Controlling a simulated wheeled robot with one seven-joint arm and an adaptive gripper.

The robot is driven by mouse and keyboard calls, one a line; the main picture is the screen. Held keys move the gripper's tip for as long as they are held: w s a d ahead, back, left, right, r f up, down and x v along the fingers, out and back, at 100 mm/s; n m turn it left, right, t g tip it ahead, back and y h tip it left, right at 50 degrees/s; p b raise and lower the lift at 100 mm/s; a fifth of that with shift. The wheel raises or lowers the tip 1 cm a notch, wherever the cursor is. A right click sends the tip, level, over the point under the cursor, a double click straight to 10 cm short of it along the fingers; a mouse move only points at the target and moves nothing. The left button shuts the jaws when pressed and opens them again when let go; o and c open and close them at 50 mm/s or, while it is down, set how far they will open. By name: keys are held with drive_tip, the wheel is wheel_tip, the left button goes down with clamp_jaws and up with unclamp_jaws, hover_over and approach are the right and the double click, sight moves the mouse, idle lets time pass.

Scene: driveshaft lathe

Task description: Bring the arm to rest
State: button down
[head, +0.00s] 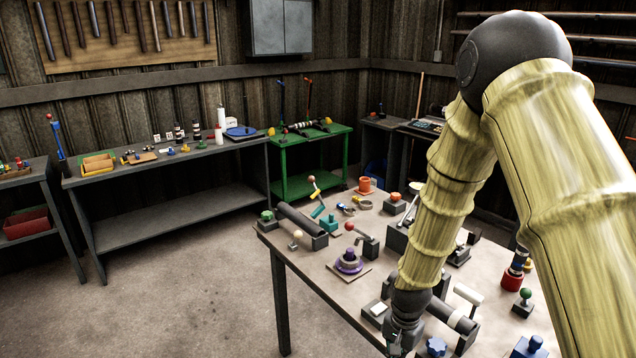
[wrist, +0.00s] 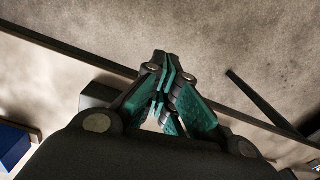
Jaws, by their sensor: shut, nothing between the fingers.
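My gripper (head: 402,335) hangs at the end of my sleeved arm in the head view, low over the near edge of the work table (head: 335,284). In the wrist view my gripper (wrist: 165,75) shows its teal-padded fingers drawn together with nothing between them. The fingers point past the table edge toward the floor. My arm hides part of the table's right half.
Close to my gripper are a grey block with a white top (head: 376,309), a blue knob (head: 436,346) and a dark cylinder with a pale band (head: 455,320). A purple ringed part (head: 348,262) sits farther left. The floor (head: 190,290) left of the table is clear.

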drive_tip(key=s+d+f+n+b, duration=0.2)
drive_tip(key=s+f+n, duration=0.2)
drive_tip(key=s+f, duration=1.2)
drive_tip(key=s+f+n+b, duration=0.1)
drive_tip(key=s+f+n, duration=0.1)
drive_tip(key=s, duration=0.6)
drive_tip(key=s+d+f+n+b, duration=0.1)
drive_tip(key=s+f+n, duration=0.1)
drive_tip(key=s+f, duration=0.3)
drive_tip(key=s, duration=0.4)
drive_tip(key=shift+d+f, duration=0.15)
drive_tip(key=shift+d, duration=0.1)
